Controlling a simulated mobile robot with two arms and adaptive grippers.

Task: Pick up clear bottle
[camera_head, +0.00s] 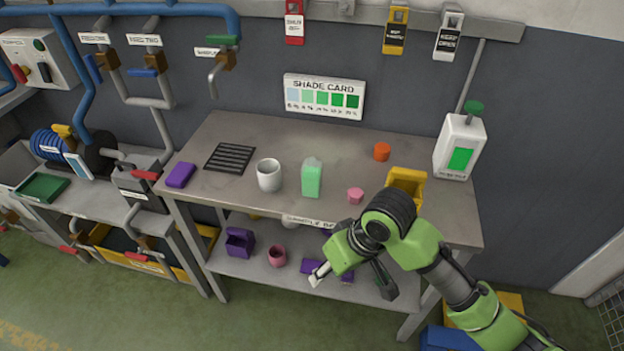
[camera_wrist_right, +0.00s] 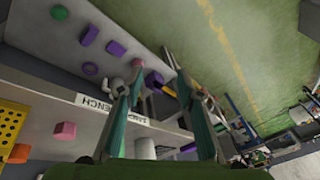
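My left gripper is not in view.
A purple block (camera_head: 181,175) and a black grille (camera_head: 230,158) lie left. The lower shelf (camera_head: 226,264) holds purple and pink pieces.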

